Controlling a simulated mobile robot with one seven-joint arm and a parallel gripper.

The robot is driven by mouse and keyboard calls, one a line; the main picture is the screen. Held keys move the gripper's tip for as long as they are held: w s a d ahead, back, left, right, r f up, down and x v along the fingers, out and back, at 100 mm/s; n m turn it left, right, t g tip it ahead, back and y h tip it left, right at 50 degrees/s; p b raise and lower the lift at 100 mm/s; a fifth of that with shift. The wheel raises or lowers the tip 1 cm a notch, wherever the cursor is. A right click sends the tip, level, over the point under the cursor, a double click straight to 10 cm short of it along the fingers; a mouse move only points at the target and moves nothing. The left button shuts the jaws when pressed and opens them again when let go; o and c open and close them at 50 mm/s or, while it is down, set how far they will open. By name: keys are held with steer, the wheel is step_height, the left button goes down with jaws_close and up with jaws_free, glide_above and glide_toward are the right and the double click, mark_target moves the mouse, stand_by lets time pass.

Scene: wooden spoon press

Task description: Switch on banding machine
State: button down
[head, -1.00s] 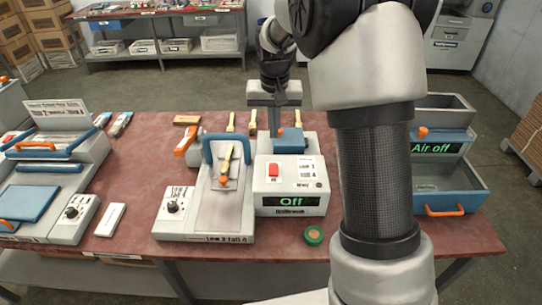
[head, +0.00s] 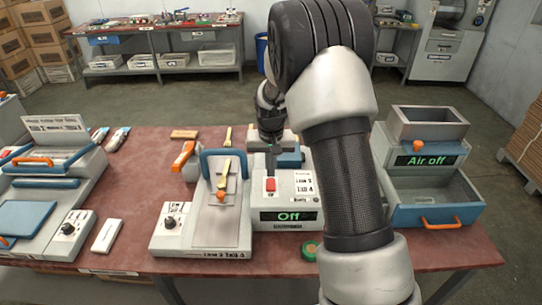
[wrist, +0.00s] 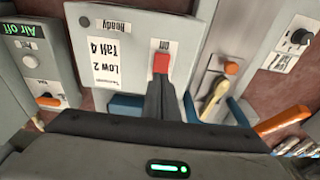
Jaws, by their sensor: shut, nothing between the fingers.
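The banding machine, a pale box (head: 310,205) in the middle of the table, has a red switch (head: 270,185) on its sloped top. Its front display (head: 289,216) reads "Off" in green. My gripper (head: 271,172) is over the machine's top, its closed fingers pointing down just behind the switch. In the wrist view the switch (wrist: 161,63) shows right at the tips of my gripper (wrist: 159,80), beside a small label. The fingers are together and empty. I cannot tell whether the tips touch the switch.
Left of the machine stands a press (head: 215,222) with a blue handle and a wooden spoon (head: 223,178) on it. A unit reading "Air off" (head: 425,161) stands to the right.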

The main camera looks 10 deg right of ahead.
mark_target(271, 182)
steer(key=shift+w+f, duration=0.15)
steer(key=shift+f, duration=0.65)
steer(key=shift+w+f, duration=0.1)
steer(key=shift+f, duration=0.65)
steer(key=shift+w+d+f+b, duration=0.1)
steer(key=shift+f+b, duration=0.15)
steer(key=shift+b, duration=0.05)
steer(key=shift+s+f, duration=0.15)
steer(key=shift+s, duration=0.8)
steer(key=shift+a, duration=0.2)
